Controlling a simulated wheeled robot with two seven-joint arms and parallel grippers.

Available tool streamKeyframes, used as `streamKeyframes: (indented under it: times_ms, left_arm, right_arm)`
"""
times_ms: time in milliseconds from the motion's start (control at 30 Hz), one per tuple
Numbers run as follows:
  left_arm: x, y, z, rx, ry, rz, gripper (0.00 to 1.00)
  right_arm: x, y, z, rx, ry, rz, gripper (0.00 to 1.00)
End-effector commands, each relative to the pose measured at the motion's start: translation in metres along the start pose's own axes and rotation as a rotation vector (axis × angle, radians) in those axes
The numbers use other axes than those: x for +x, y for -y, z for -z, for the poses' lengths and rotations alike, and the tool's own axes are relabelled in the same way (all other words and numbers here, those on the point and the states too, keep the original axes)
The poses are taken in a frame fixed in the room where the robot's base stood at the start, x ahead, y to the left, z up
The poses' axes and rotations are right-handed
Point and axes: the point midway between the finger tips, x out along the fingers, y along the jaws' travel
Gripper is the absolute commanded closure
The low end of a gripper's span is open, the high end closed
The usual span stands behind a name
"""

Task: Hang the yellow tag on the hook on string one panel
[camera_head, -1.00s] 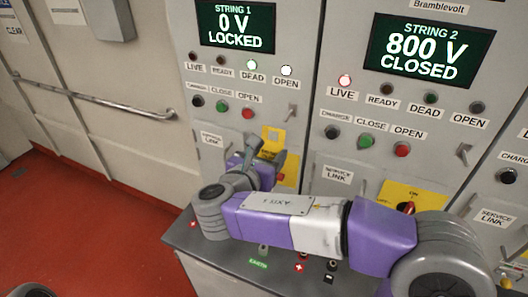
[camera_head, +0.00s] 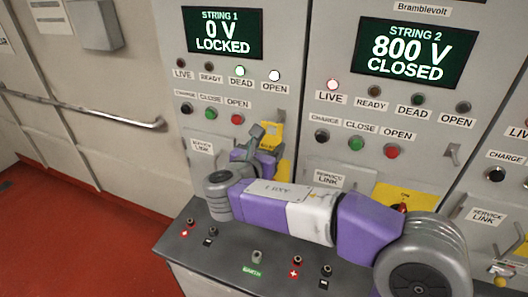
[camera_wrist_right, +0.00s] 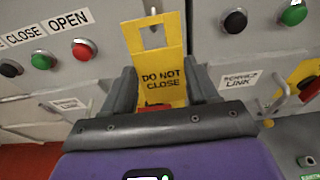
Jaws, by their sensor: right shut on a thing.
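The yellow tag (camera_wrist_right: 158,62) reads DO NOT CLOSE and has a square hole near its top. It stands upright in my right gripper (camera_wrist_right: 163,92), which is shut on its lower part. In the head view the tag (camera_head: 276,134) shows partly behind the gripper (camera_head: 256,146), in front of the string one panel (camera_head: 214,88). A small pale metal piece, perhaps the hook (camera_wrist_right: 153,10), shows just above the tag's top edge in the right wrist view. I cannot tell whether they touch. My left gripper is not in view.
String one's display (camera_head: 222,33) reads 0 V LOCKED; string two's display (camera_head: 410,52) reads 800 V CLOSED. Push buttons (camera_head: 237,119) sit left of the tag. A grey ledge (camera_head: 225,262) with terminals lies below my arm. A handrail (camera_head: 90,113) runs along the left wall.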

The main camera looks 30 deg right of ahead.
Motion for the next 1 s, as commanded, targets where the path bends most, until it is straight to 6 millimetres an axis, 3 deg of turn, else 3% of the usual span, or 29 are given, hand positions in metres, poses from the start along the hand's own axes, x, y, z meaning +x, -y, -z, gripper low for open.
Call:
streamKeyframes:
  times_ms: [600, 1000]
  left_arm:
    - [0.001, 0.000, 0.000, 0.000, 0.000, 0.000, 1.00]
    - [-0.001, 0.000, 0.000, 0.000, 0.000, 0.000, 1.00]
  right_arm:
    - [0.035, 0.001, -0.003, -0.001, 0.000, 0.002, 0.75]
    - [0.040, 0.000, -0.002, 0.000, 0.000, 0.000, 0.75]
